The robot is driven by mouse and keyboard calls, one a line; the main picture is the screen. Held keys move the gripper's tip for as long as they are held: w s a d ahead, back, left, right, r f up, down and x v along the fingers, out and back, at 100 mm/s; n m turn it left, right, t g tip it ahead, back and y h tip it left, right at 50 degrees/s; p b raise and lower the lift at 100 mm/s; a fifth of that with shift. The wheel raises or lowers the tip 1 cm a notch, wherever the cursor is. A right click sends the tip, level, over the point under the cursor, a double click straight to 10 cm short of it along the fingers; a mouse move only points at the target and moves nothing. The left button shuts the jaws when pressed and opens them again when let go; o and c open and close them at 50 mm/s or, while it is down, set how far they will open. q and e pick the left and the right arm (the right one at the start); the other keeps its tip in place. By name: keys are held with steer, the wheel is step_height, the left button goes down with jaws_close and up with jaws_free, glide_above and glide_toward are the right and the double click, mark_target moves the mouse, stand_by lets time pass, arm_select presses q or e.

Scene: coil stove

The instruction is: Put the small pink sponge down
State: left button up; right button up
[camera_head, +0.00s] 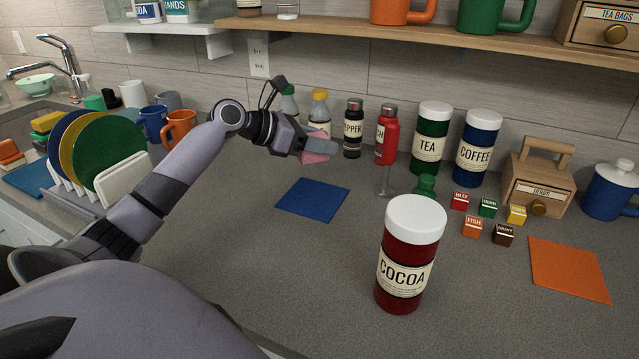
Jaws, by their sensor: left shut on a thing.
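My left gripper (318,146) is stretched out over the counter, near the bottles at the wall. It is shut on the small pink sponge (314,158), which shows just below the fingers. The sponge looks held above the counter, behind a blue square mat (313,199). Part of the sponge is hidden by the gripper. My right gripper is not in view.
A cocoa jar (408,255) stands at the front. A pepper bottle (353,129), a red bottle (387,136), a tea jar (431,138) and a coffee jar (477,148) stand behind. A dish rack with plates (112,155) is at left. The front-middle counter is clear.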

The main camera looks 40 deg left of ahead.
arm_select(q)
step_height(320, 180, down, 10)
steer(key=shift+r+b, duration=0.1)
steer(key=shift+b, duration=0.25)
steer(key=o, duration=1)
steer(key=shift+s, duration=0.1)
steer(key=v, duration=1.2)
steer(key=shift+a, duration=0.1)
